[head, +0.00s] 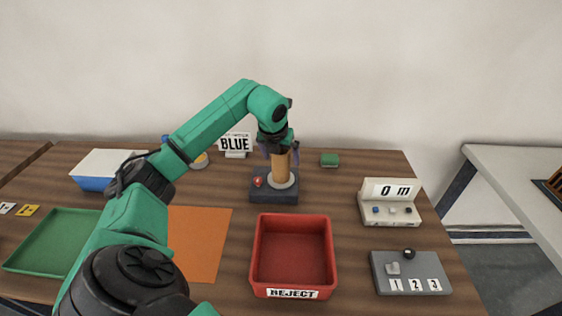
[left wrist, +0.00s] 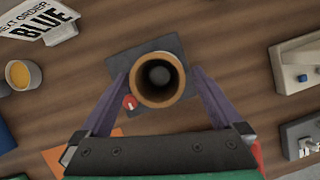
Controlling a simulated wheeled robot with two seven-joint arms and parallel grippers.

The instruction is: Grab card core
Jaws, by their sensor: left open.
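The card core (head: 281,166) is a tan cardboard tube standing upright on a round plate of a dark grey base (head: 262,195). In the left wrist view I look down into its open top (left wrist: 158,76). My left gripper (head: 281,152) points down at the upper part of the tube. In the left wrist view its purple fingers (left wrist: 158,90) are open, one on each side of the tube, with gaps visible. A red button (head: 257,181) sits on the base at the left of the tube. My right gripper is not in view.
A red REJECT bin (head: 293,216) stands in front of the base. A meter box (head: 391,206) and a numbered switch box (head: 410,259) are at the right. A green tray (head: 30,262) and orange sheet (head: 214,229) lie left. A BLUE sign (head: 235,144) stands behind.

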